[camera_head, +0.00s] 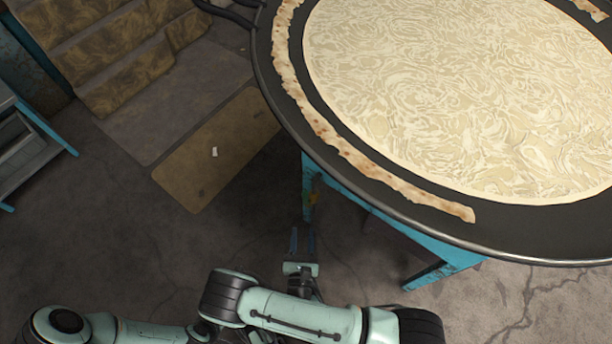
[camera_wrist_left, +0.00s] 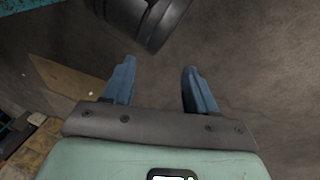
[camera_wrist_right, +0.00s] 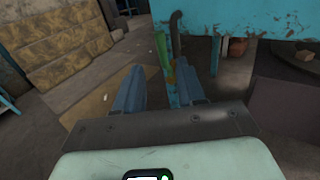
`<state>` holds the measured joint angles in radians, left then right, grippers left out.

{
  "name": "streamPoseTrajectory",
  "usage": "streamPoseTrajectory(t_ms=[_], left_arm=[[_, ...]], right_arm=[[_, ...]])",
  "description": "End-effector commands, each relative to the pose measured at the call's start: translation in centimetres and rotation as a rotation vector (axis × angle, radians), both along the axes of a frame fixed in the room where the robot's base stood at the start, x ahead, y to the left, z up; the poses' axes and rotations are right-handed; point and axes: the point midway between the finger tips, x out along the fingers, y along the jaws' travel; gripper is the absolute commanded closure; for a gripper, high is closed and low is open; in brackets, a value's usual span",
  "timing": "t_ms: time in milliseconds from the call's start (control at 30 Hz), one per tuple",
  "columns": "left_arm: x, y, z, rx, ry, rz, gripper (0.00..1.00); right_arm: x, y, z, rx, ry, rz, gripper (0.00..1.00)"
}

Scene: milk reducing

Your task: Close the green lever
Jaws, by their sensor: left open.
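A narrow green strip (camera_wrist_right: 162,50), which may be the green lever, stands upright beside a dark curved bar (camera_wrist_right: 175,42) and a yellow-brown part (camera_wrist_right: 184,74) in the right wrist view. I cannot tell whether the lever is open or closed. In the head view this spot is a small dark and orange patch (camera_head: 311,198) by the blue stand leg. My right gripper (camera_head: 303,241) is just below that patch in the head view. Its fingers (camera_wrist_right: 160,88) are apart and empty, with the lever area beyond them. My left gripper (camera_wrist_left: 160,85) is open and empty over bare floor.
A wide black pan (camera_head: 490,245) with pale, milky contents overhangs a blue stand (camera_head: 440,275). Steps (camera_head: 115,60), a tan floor panel (camera_head: 220,145) and a shelf (camera_head: 25,140) are at the left. The floor (camera_head: 130,235) between is clear.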

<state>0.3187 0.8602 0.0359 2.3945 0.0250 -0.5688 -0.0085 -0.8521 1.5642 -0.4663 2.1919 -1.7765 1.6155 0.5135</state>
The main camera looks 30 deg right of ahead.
Motion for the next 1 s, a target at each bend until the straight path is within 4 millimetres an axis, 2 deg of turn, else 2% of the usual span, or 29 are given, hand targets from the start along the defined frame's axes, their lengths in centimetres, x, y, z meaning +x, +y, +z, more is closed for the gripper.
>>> streamPoseTrajectory(t_ms=[133,267,700,833,1000], left_arm=[[0.0,0.1,-0.1,0.001,-0.001,0.002,0.43],[0.3,0.2,-0.3,0.005,-0.009,0.004,0.43],[2.1,1.4,-2.1,0.032,-0.053,0.026,0.43],[1.5,1.5,-2.7,0.031,-0.032,0.027,0.43],[1.0,1.5,-3.1,0.031,-0.015,0.028,0.43]], right_arm=[[0.3,-0.2,0.0,0.001,-0.001,0.000,0.61],[1.5,-1.0,-0.1,0.001,-0.002,-0.003,0.61],[8.8,-5.9,-0.1,0.000,-0.002,-0.003,0.61],[10.2,-6.8,-0.1,0.002,-0.002,-0.001,0.61],[11.0,-7.4,-0.1,0.000,0.000,-0.001,0.61]])
